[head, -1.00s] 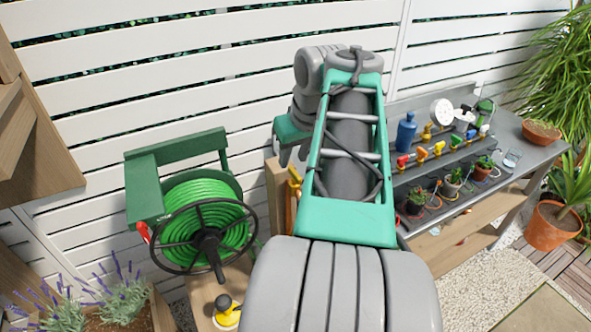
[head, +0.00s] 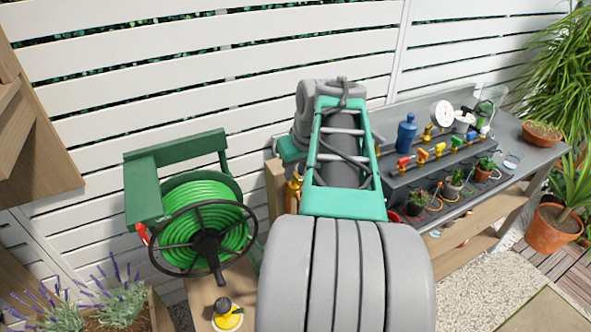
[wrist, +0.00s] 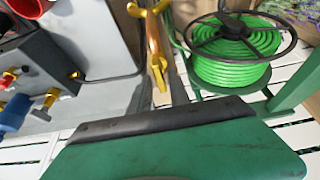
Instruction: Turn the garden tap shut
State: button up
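The garden tap (wrist: 155,48) is brass-yellow and shows at the upper middle of the wrist view, beside a wooden post. In the head view a small part of the yellow tap (head: 293,192) shows next to the post (head: 275,186), and my arm hides the rest. My gripper (wrist: 165,122) shows in the wrist view as a broad green part with a dark edge across the bottom. It is apart from the tap in that picture. In the head view my arm mostly covers the gripper.
A green hose reel (head: 205,225) stands left of the tap, also close by in the wrist view (wrist: 235,45). A grey bench (head: 520,160) with coloured connectors, a blue bottle (head: 406,133) and small pots stands on the right. A yellow-black sprayer (head: 226,312) sits below the reel.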

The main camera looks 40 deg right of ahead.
grip_shut()
dwell(0.5)
jog(key=m+h+b, duration=0.1)
jog(key=m+b, duration=0.1)
jog(key=m, duration=0.1)
jog(key=shift+w+a+f+b, duration=0.1)
jog(key=shift+a+b, duration=0.1)
jog(key=shift+b, duration=0.1)
jog(key=m, duration=0.2)
jog(key=m+g+h, duration=0.1)
jog(key=m, duration=0.1)
jog(key=shift+w+r, duration=0.1)
jog(key=shift+r, duration=0.1)
jog(key=m+g+p, duration=0.1)
jog(key=m, duration=0.1)
jog(key=m+g+h+p, duration=0.1)
jog(key=m, duration=0.2)
jog(key=shift+w+r+m+p, duration=0.1)
jog(key=shift+m+p, duration=0.2)
jog(key=shift+p, duration=0.1)
jog(key=m+g+p, duration=0.2)
jog(key=m, duration=0.3)
jog(key=shift+w+p, duration=0.1)
jog(key=shift+p, duration=0.3)
jog(key=shift+m+g, duration=0.3)
